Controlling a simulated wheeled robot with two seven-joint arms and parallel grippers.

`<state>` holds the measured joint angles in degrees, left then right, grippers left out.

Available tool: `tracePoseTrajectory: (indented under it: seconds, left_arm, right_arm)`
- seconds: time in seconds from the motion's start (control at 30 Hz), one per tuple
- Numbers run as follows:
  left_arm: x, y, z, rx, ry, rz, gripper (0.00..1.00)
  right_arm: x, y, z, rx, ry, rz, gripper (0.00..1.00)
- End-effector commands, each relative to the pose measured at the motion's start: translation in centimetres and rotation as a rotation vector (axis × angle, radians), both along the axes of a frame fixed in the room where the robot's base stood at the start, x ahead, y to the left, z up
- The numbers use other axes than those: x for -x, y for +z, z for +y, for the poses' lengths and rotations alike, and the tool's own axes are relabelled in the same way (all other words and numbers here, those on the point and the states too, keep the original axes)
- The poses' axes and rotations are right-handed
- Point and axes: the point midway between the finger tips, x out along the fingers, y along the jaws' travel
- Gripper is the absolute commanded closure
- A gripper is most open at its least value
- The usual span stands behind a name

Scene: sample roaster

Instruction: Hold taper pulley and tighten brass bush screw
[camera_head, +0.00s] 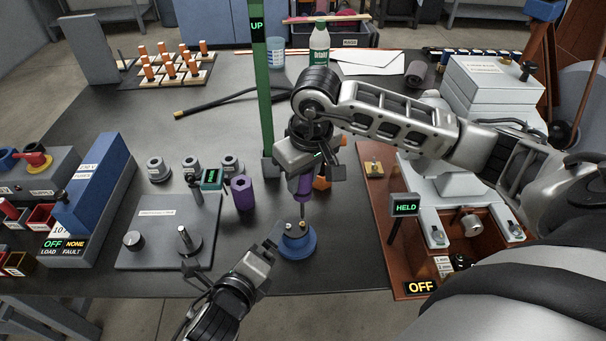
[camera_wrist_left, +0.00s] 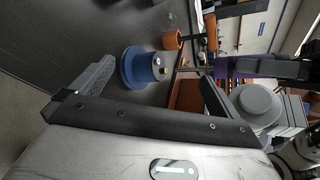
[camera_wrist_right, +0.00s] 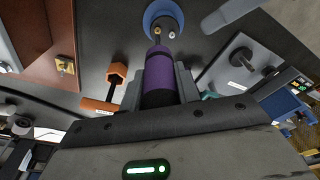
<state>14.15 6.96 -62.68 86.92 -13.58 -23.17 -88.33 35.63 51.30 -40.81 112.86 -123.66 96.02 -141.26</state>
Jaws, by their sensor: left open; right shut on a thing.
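The blue stepped taper pulley (camera_head: 297,246) stands on the dark bench, front centre. Its top carries a brass screw and a silver one, clearer in the right wrist view, where the pulley (camera_wrist_right: 163,10) lies beyond the tool. My right gripper (camera_head: 304,173) is shut on a purple-handled screwdriver (camera_head: 304,188), held upright above the pulley. Its thin shaft points down at the pulley's top; I cannot tell if the tip touches the brass screw (camera_wrist_right: 157,30). My left gripper (camera_head: 273,238) is open beside the pulley's left. In the left wrist view the pulley (camera_wrist_left: 140,68) shows ahead between the spread fingers.
A green post marked UP (camera_head: 264,90) rises behind the pulley. A purple hexagonal piece (camera_head: 241,193) and a grey plate with pegs (camera_head: 155,240) stand left. An orange hexagonal tool (camera_head: 322,182) lies close behind. A brown-based machine with a HELD sign (camera_head: 405,205) stands right.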

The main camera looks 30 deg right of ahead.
Motion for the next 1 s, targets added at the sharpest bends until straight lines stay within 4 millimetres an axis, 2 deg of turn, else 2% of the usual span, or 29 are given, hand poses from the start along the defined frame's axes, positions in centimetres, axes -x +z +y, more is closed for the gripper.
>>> tracePoseTrajectory:
  seconds: [0.1,0.2,0.33,0.57,1.0]
  left_arm:
    - [0.8,-1.3,-1.9,-0.274,-0.236,-0.281,0.00]
    - [1.3,-2.5,-2.4,-0.453,-0.386,-0.470,0.00]
    - [1.4,-3.7,-2.5,-0.598,-0.507,-0.626,0.00]
    - [1.0,-4.6,-3.1,-0.660,-0.560,-0.694,0.00]
    - [-1.9,-7.3,-7.5,-0.655,-0.556,-0.689,0.00]
  right_arm:
    - [0.0,0.0,0.0,0.000,0.000,-0.001,1.00]
    - [0.0,0.0,0.0,0.000,0.000,-0.001,1.00]
    - [0.0,0.0,0.0,0.000,0.000,-0.001,1.00]
    - [0.0,0.0,0.0,0.000,0.000,-0.001,1.00]
    - [0.0,0.0,0.0,0.000,0.000,-0.001,1.00]
